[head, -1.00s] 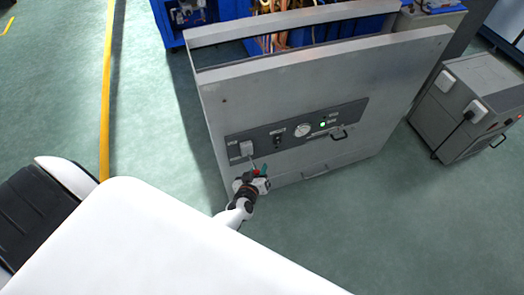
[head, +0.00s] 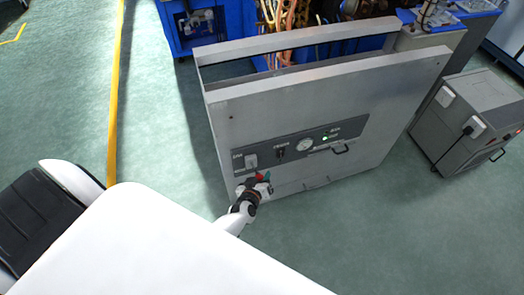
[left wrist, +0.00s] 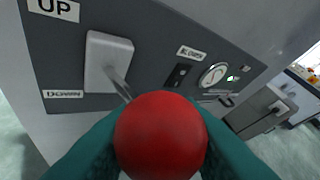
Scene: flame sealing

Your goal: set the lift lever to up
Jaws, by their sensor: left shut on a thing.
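The lift lever has a round red knob (left wrist: 160,135) and a thin metal shaft that comes out of a white plate (left wrist: 108,62). An UP label (left wrist: 55,8) is at the plate's upper left and a DOWN label (left wrist: 63,94) at its lower left. The knob hides the shaft's outer end. My left gripper (head: 262,177) is shut on the knob, its teal fingers on either side. In the head view the knob sits just below and right of the white plate (head: 251,160). My right gripper is not in view.
The grey cabinet (head: 225,115) carries the panel with a switch, a round gauge (head: 305,145), a green light (head: 325,138) and a handle (head: 341,149). A grey machine (head: 465,120) stands to the right.

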